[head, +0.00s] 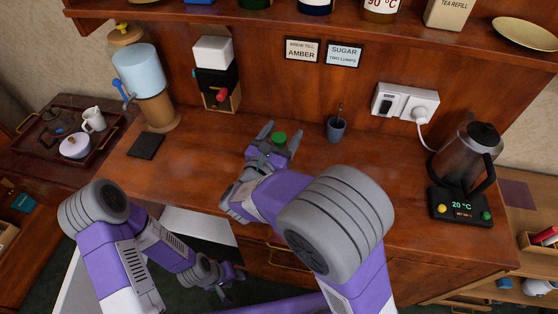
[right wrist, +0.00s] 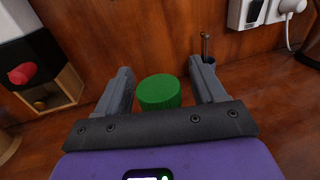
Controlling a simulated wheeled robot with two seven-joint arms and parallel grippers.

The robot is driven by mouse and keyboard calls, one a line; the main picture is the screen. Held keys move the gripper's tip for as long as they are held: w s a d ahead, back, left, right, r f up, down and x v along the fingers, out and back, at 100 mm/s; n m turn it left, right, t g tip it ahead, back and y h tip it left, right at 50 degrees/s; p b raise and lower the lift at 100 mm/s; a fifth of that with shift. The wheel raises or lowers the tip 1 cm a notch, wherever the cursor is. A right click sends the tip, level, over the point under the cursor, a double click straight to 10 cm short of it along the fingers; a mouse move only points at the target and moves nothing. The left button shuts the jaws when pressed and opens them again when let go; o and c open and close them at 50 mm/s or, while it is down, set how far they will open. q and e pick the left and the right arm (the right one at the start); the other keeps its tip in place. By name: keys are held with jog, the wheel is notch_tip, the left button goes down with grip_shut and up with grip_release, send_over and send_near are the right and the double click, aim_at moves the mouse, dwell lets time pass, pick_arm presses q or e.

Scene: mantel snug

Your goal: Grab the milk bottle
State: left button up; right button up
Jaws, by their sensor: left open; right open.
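The milk bottle shows only as a green cap (head: 280,137) on the wooden counter; its body is hidden behind my right gripper in the head view. In the right wrist view the green cap (right wrist: 158,92) sits between the two fingers, with gaps on both sides. My right gripper (head: 281,134) is open around the bottle's place, and I see no finger touching it. My left gripper (head: 233,283) is open and empty, low in front of the counter, far from the bottle.
A blue-grey cup (head: 335,129) with a spoon stands right of the cap. A kettle (head: 470,153) on its base is further right. A dispenser (head: 140,75) and black mat (head: 146,145) are left. A wall box (head: 215,82) and shelf (head: 300,22) are behind and above.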

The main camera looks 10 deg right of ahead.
jog(key=shift+c, duration=0.3)
grip_shut()
